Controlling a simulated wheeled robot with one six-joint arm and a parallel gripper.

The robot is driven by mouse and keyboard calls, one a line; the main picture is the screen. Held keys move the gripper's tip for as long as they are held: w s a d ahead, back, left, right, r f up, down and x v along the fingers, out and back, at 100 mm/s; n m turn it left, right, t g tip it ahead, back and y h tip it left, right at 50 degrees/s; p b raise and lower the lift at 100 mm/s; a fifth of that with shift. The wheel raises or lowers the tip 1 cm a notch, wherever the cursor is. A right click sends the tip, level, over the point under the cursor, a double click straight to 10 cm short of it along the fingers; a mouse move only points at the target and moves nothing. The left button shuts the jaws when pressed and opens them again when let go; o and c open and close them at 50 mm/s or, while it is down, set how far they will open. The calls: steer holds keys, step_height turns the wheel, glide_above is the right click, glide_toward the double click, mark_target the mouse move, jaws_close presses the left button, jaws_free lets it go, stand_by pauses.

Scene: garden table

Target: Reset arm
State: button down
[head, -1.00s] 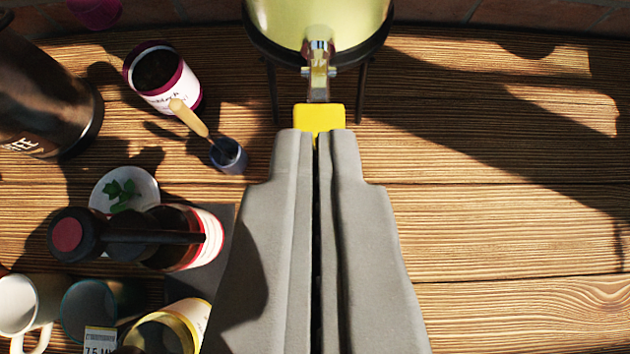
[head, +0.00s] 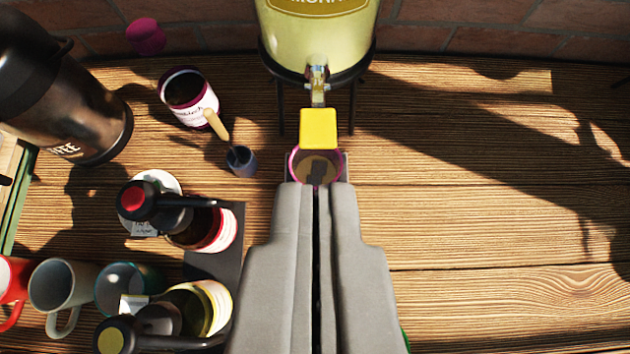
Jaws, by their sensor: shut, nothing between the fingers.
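My gripper (head: 317,188) points away from the camera at the bottom middle of the head view. Its two grey fingers are shut together with nothing between them. Just past the fingertips is a cup with a pink rim (head: 315,166), with something brownish inside; the fingers hide its near part. Above the cup is the yellow tap lever (head: 318,130) of a pale yellow dispenser (head: 318,45) on a dark stand. I cannot tell whether the fingertips touch the cup.
The wooden table (head: 480,225) is clear on the right. A brick wall (head: 500,42) closes the back.

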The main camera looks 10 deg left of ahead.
steer(key=s+d+f+t+y, duration=0.1)
steer(key=s+d+f, duration=0.15)
steer(key=d, duration=0.85)
steer(key=s+d+f+t, duration=0.2)
steer(key=s+d, duration=0.1)
steer(key=d, duration=0.7)
steer(key=s+d+f+m+t+h, duration=0.2)
steer(key=s+d+f+t+h, duration=0.1)
steer(key=s+d+f, duration=0.6)
steer(key=s+d+t, duration=0.1)
steer(key=s+d, duration=0.2)
steer(key=d, duration=0.2)
steer(key=shift+d+m, duration=0.3)
